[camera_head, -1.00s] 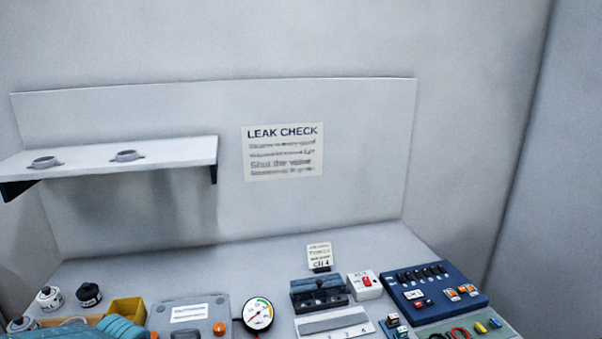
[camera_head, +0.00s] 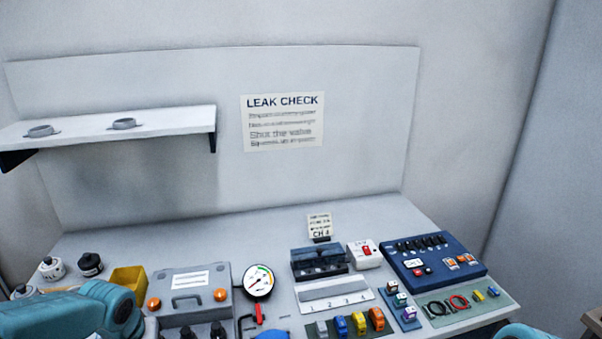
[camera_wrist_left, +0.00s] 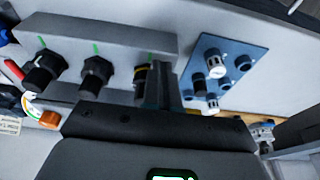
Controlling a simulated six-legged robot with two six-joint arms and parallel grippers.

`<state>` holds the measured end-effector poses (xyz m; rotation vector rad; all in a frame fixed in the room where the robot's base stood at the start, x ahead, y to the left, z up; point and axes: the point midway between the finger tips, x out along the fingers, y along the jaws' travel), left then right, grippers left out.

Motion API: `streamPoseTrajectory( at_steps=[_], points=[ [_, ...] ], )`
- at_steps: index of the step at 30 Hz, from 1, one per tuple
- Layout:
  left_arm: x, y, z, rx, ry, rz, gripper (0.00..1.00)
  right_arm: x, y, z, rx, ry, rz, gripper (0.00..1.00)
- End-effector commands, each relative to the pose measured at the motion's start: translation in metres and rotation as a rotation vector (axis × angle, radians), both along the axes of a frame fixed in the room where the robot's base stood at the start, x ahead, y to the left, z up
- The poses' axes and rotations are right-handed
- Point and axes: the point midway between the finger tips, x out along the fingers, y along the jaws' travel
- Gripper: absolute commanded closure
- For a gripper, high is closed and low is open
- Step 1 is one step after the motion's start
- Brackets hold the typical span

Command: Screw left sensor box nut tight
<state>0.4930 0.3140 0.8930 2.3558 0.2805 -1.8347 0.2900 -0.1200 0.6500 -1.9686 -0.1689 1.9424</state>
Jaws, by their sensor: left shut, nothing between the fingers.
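The grey sensor box (camera_head: 190,287) stands on the bench with a row of black nuts at its front. The left wrist view shows its face (camera_wrist_left: 110,35), a green mark at each nut. There the left nut of the task (camera_wrist_left: 143,78) is at the right end and shows a yellow band; the middle nut (camera_wrist_left: 97,76) and the other end nut (camera_wrist_left: 42,70) show no such band. My left gripper (camera_wrist_left: 170,78) is shut and empty, its dark fingers right beside the yellow-banded nut; contact cannot be told. In the head view my left arm hides it. My right gripper is out of view.
A pressure gauge (camera_head: 259,281) and red-handled valve (camera_head: 259,313) stand right of the box. A yellow bin (camera_head: 129,281) is at its left. A blue panel with fittings (camera_wrist_left: 225,65) lies near the gripper. A shelf (camera_head: 170,121) juts out at the back left.

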Motion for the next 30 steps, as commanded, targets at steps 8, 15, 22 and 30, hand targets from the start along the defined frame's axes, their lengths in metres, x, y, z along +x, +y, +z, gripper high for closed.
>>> streamPoseTrajectory(
  at_steps=[8, 15, 22, 30],
  points=[
    [0.004, 0.001, 0.003, -0.001, -0.017, 0.001, 1.0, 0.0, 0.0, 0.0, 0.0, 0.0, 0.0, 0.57],
    [0.002, 0.001, 0.003, 0.0, -0.018, 0.001, 1.0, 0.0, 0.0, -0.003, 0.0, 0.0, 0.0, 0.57],
    [-0.005, 0.002, 0.005, -0.001, -0.013, 0.001, 1.0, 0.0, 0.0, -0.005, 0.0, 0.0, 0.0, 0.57],
    [-0.006, 0.002, 0.036, -0.001, -0.01, 0.001, 1.0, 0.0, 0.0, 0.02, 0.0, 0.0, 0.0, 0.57]
  ],
)
